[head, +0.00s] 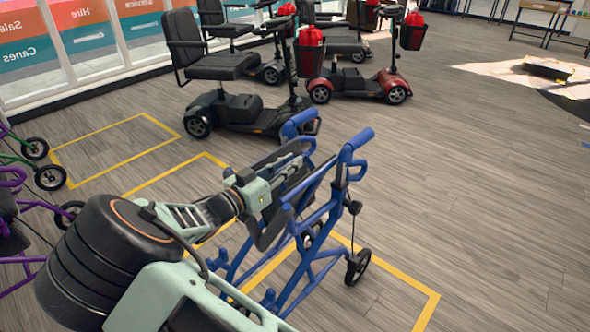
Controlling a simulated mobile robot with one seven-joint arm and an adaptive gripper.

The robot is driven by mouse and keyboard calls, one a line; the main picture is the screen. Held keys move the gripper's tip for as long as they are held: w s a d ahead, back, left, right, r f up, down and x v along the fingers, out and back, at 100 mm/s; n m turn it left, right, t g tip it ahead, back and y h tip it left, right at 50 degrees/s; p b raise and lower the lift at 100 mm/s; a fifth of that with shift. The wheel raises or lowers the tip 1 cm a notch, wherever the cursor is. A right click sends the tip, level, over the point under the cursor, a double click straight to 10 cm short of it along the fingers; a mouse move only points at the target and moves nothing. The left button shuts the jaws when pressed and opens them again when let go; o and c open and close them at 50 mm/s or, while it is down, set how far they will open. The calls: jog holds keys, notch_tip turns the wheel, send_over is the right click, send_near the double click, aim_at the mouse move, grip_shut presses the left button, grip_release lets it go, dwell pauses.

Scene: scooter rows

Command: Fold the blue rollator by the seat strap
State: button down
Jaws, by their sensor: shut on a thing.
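The blue rollator (330,215) stands upright on the wood floor in the middle of the head view, with two blue push handles at the top and a dark wheel at the right. Its dark seat (268,232) is tilted up between the side frames, which stand close together. My gripper (291,177) reaches in from the left at seat height, among the frame tubes. It is shut on the seat strap, though the fingertips and most of the strap are hard to make out. My arm hides the rollator's lower left part.
Yellow floor outlines (395,283) mark bays around the rollator. Black and red mobility scooters (240,95) stand in a row behind it. Purple (15,215) and green (25,150) rollators stand at the left edge. The floor to the right is open.

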jog(key=shift+y, duration=0.3)
jog(key=shift+w+a+r+b, duration=0.25)
jog(key=shift+w+a, duration=0.25)
jog(key=shift+a, duration=0.25)
jog(key=shift+w+a+r+b, duration=0.2)
jog(key=shift+w+a, duration=0.25)
jog(key=shift+a, duration=0.3)
jog(key=shift+w+a+r+b, duration=0.15)
jog(key=shift+w+a+b, duration=0.1)
jog(key=shift+w+a, duration=0.4)
jog(key=shift+s+a, duration=0.1)
jog(key=shift+s, duration=0.05)
jog(key=c, duration=2.3)
grip_release()
jog(key=o, duration=0.4)
jog(key=shift+a+f, duration=0.1)
jog(key=shift+f, duration=0.05)
jog(key=v, duration=1.1)
jog(key=shift+s+f, duration=0.15)
jog(key=shift+s, duration=0.15)
